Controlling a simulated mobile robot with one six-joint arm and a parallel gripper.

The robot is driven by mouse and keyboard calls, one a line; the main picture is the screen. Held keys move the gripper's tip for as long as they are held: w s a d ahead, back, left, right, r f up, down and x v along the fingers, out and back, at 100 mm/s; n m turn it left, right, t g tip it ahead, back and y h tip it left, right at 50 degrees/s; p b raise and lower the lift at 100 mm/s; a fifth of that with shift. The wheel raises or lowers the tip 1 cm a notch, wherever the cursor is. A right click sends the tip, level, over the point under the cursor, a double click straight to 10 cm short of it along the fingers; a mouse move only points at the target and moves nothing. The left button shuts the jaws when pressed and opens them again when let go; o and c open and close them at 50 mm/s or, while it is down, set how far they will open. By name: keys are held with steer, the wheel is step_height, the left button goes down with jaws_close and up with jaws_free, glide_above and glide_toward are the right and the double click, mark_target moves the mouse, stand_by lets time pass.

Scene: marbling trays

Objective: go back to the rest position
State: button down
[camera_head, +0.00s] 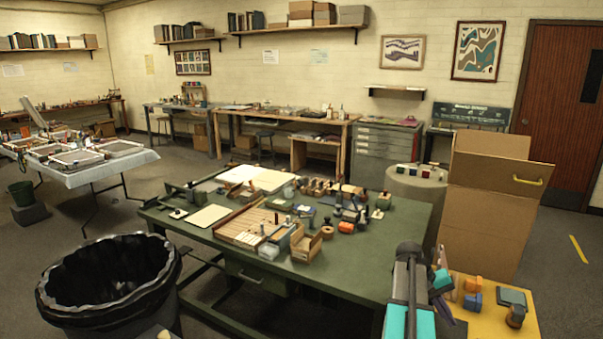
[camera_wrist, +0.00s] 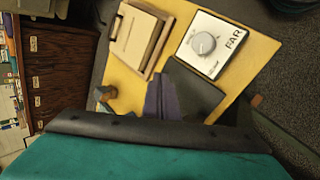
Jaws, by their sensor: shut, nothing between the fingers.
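My gripper (camera_wrist: 165,92) shows in the wrist view as two dark purple-grey fingers side by side. They are shut and empty, above a yellow-topped surface (camera_wrist: 130,70). In the head view my arm, teal and dark grey, rises at the lower right beside the yellow top (camera_head: 480,326); the fingertips are hard to make out there. A white box with a dial and the word FAR (camera_wrist: 208,45) lies beyond the fingers in the wrist view. A tan and brown block-like item (camera_wrist: 138,40) lies left of it.
A green table (camera_head: 380,250) crowded with small tools and blocks stands left of my arm. A black-lined bin (camera_head: 105,260) is at lower left. A cardboard box (camera_head: 490,210) stands behind the yellow top. Open grey floor lies at right.

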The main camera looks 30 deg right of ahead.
steer(key=w+a+f+n, duration=0.2)
steer(key=w+a+f, duration=0.2)
steer(key=a+f, duration=0.45)
steer(key=w+a+f+n, duration=0.25)
steer(key=a+f, duration=0.35)
steer(key=a, duration=0.5)
steer(key=w+a+f+n, duration=0.2)
steer(key=w+a+f, duration=0.2)
steer(key=a+f, duration=0.5)
steer(key=s+a+f+y, duration=0.1)
steer(key=s+a+f, duration=0.3)
steer(key=a, duration=0.6)
steer(key=s+a+f+n+y, duration=0.1)
steer(key=s+a+f, duration=0.4)
steer(key=a, duration=0.5)
steer(key=s+a+f+n+y, duration=0.1)
steer(key=s+a+f, duration=0.4)
steer(key=a, duration=0.5)
steer(key=shift+s+f+y, duration=0.25)
steer(key=shift+s+y, duration=0.35)
steer(key=shift+s, duration=0.2)
